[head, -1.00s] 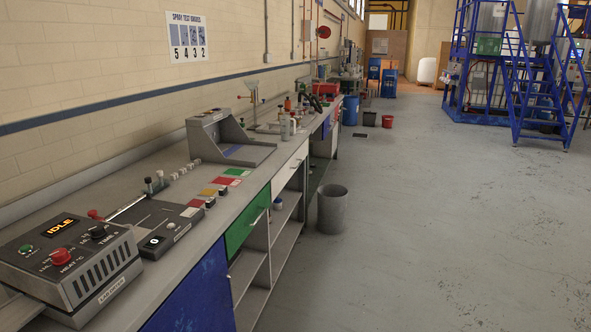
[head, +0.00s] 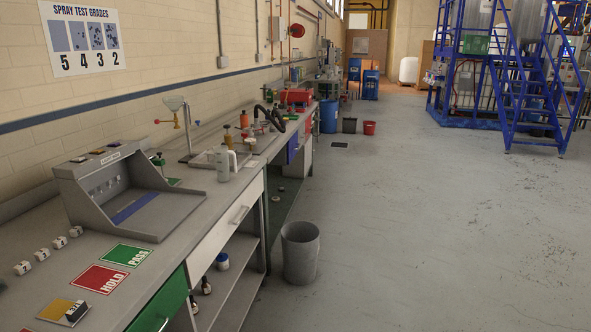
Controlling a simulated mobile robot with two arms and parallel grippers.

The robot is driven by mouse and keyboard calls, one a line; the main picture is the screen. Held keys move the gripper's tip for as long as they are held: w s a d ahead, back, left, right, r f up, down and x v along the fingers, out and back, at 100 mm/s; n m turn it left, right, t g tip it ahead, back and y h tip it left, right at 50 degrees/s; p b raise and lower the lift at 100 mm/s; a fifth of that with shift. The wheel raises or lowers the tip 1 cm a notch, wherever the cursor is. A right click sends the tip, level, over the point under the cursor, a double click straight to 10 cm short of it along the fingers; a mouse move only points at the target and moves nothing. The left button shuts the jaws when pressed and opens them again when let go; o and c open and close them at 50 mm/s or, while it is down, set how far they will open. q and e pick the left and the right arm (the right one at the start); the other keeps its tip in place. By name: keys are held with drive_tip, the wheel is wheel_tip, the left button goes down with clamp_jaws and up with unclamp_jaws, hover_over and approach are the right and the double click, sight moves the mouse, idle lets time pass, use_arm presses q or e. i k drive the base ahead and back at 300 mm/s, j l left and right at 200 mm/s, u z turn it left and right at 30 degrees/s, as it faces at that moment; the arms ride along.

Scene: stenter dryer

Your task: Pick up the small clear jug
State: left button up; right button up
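I cannot make out a small clear jug for certain in the head view. On the bench (head: 62,285), a pale grey bottle or jug with a handle (head: 224,163) stands upright near the front edge, beside a shallow tray (head: 205,160). A clear funnel (head: 175,104) sits on a stand behind it. Orange-capped bottles (head: 245,119) stand farther along. Neither of my grippers is in view.
A grey bin (head: 300,252) stands on the floor by the bench. A grey light-box cabinet (head: 130,195) sits on the near bench. Blue (head: 329,116) and red (head: 369,127) containers stand farther off. The floor (head: 430,230) to the right is clear.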

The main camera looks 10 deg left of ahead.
sight(220, 153)
drive_tip(key=i+u, duration=0.3)
drive_tip(key=i, duration=0.2)
drive_tip(key=i+l+u, duration=0.2)
drive_tip(key=i+u, duration=0.15)
drive_tip(key=i, duration=0.15)
